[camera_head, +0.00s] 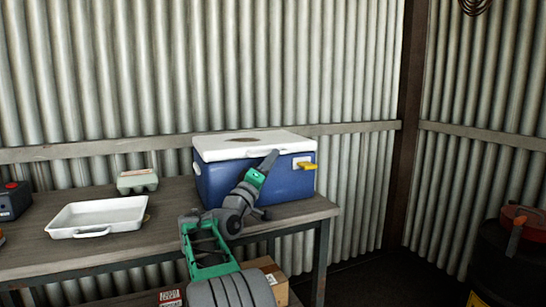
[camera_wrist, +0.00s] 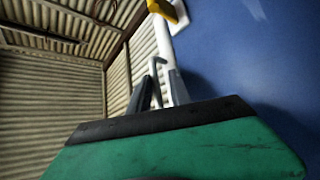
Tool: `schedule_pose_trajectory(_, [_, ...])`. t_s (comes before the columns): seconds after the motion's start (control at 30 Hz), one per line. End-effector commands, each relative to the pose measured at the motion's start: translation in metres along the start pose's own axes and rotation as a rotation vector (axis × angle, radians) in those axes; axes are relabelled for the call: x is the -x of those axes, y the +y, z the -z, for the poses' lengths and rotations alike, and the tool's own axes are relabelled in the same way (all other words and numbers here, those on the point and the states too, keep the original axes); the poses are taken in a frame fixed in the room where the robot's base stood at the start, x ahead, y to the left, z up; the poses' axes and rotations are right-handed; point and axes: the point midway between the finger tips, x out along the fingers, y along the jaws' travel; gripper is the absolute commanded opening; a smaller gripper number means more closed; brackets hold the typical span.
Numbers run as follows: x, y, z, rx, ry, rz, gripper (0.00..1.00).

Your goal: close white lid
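The white lid (camera_head: 225,147) lies on top of the blue cooler (camera_head: 290,183) on the workbench. It looks level and down on the body; whether a thin gap remains along its edge I cannot tell. A yellow latch (camera_head: 307,166) shows at the cooler's right end, and in the wrist view (camera_wrist: 165,10). My gripper (camera_head: 268,160) is in front of the cooler's front wall, pointing up near the lid's front edge. In the wrist view my fingers (camera_wrist: 160,85) are close together beside the blue wall (camera_wrist: 230,60), partly hidden by my green wrist housing. Contact with the lid is not clear.
A white tray (camera_head: 75,218) and a pale egg carton (camera_head: 137,181) sit left of the cooler on the workbench (camera_head: 150,245). A cardboard box (camera_head: 275,280) is below the bench. A dark drum (camera_head: 505,265) stands at the right. Corrugated walls enclose the back.

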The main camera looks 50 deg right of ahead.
Motion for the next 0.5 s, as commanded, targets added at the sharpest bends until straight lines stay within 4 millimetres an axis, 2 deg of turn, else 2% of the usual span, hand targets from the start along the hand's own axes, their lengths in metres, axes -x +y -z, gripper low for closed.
schedule_pose_trajectory(0.1, [0.028, 0.000, 0.003, 0.002, 0.006, 0.006, 0.20])
schedule_pose_trajectory(0.23, [0.052, 0.001, 0.002, 0.000, 0.005, 0.004, 0.20])
schedule_pose_trajectory(0.33, [0.061, 0.003, 0.001, -0.001, 0.004, 0.000, 0.20])
schedule_pose_trajectory(0.5, [0.065, 0.003, 0.002, -0.002, 0.004, -0.001, 0.20])
